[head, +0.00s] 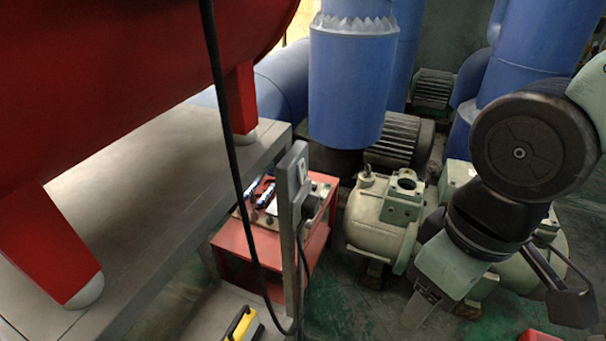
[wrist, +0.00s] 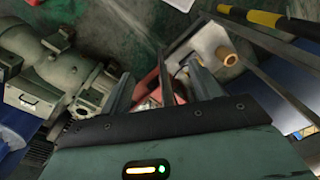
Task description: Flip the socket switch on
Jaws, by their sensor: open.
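The grey socket panel (head: 292,172) stands on a thin upright post left of the middle in the head view. It is seen nearly edge-on, with a dark plug-like block (head: 311,206) on its right side. The switch and its position are too small to make out. My gripper (head: 415,312) is at the lower right, well apart from the socket and pointing down. In the wrist view my gripper (wrist: 164,88) is open, with two grey fingers apart and nothing held between them. I cannot make out the socket's face in the wrist view.
A black cable (head: 228,120) hangs in front of the post. A red stand (head: 262,250) with small items is behind it. A grey platform (head: 150,180) under a red tank is at left. A pale green pump (head: 378,222) lies between the socket and my arm. Blue pipes fill the back.

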